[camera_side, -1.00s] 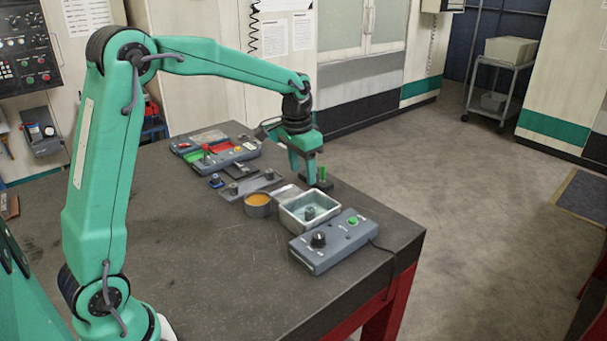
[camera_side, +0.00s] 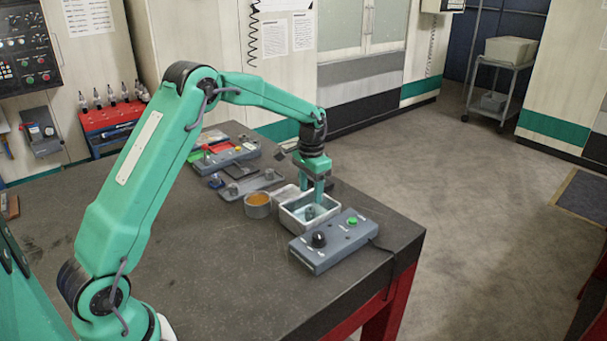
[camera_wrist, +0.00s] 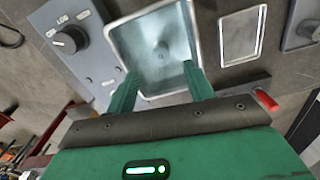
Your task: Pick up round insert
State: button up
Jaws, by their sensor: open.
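A small grey round piece, likely the round insert (camera_side: 310,212), stands inside a pale metal tray (camera_side: 296,222) near the table's right side. In the wrist view the round insert (camera_wrist: 162,52) shows near the middle of the tray (camera_wrist: 121,45). My gripper (camera_side: 312,196) is pointed down at the tray, close to the insert. In the wrist view my gripper (camera_wrist: 160,82) has its two fingers spread apart with nothing between them. The insert shows ahead of the fingertips, and I cannot tell the exact height gap.
A grey control box (camera_side: 330,241) with a black knob and green button stands in front of the tray. A round cup with orange contents (camera_side: 257,205) stands left of it. Grey bases and boxes (camera_side: 228,158) line the back. The table's front left is clear.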

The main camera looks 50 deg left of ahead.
aim_at(310, 209)
jog(key=shift+f, duration=0.8)
jog(key=shift+f, duration=0.1)
jog(key=shift+f, duration=2.55)
jog(key=shift+r, duration=0.1)
grip_shut()
